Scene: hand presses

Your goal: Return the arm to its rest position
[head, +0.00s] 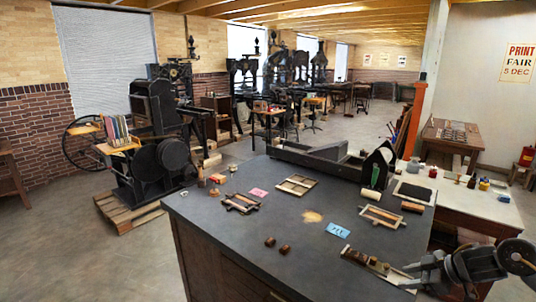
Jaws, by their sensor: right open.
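My right gripper (408,275) is open at the lower right, over the right front edge of the dark worktable (225,225). Its arm comes in from the right edge of the view. The fingers are close to a long brown and metal piece (362,259) lying on the table. I cannot tell whether they touch it. Nothing shows clearly between the fingers. My left gripper is not in view.
On the table lie wooden frames (297,185), a blue card (339,230), a pink card (258,193) and small brown blocks (284,249). A light side table (480,205) with small jars stands right. A black press (155,140) stands left.

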